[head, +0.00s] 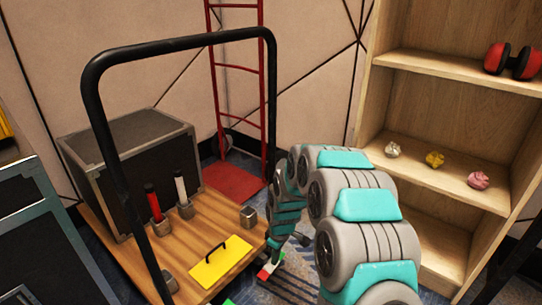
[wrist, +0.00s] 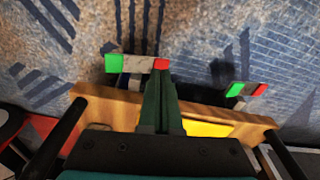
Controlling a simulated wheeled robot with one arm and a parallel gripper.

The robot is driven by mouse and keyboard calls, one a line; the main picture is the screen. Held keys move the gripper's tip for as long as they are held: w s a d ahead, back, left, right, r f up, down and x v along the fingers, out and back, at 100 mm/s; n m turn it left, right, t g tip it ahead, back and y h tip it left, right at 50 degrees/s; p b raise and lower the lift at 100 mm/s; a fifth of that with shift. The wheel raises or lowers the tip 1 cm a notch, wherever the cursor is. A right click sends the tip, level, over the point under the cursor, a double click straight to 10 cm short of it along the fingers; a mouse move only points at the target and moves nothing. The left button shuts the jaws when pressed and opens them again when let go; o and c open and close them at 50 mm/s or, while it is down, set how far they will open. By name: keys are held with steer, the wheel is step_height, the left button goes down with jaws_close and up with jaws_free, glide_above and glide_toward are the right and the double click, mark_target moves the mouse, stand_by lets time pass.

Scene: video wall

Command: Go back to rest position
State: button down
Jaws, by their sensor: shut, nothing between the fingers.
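My gripper (head: 276,246) is low beside the right front edge of the wooden cart deck (head: 222,228), at the end of my grey and teal arm. In the wrist view, my gripper's fingers (wrist: 158,82) are together, with nothing between them. Their tips are close to a bar with a green end and a red end (wrist: 135,64); I cannot tell whether they touch it. A second green and red bar (wrist: 246,90) is to the right. In the head view, one red-ended bar (head: 268,268) shows just below my gripper.
The cart has a tall black handle (head: 180,45) and carries a black case (head: 135,155), a yellow plate (head: 220,264) and upright red and white handles. A wooden shelf (head: 440,175) with small lumps and red ear defenders stands right. A red ladder (head: 237,70) is behind.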

steer(key=s+d+r+m+g+p, duration=0.1)
steer(key=s+d+r+m+p, duration=0.25)
steer(key=s+r, duration=0.55)
steer(key=s+d+r+m+p, duration=0.2)
steer(key=s+d+r, duration=0.3)
steer(key=r, duration=0.9)
steer(key=s+d+r+m+p, duration=0.1)
steer(key=s+r, duration=0.3)
steer(key=s, duration=0.4)
steer(key=s+d+r+m+g+p, duration=0.1)
steer(key=s+d+r+m+p, duration=0.1)
steer(key=s, duration=0.7)
steer(key=s+d+r+m+h+p, duration=0.1)
steer(key=s+d+r+m+p, duration=0.1)
steer(key=s+r, duration=0.5)
steer(key=shift+s+d+m, duration=0.65)
steer(key=shift+s+m, duration=0.15)
steer(key=shift+m, duration=0.05)
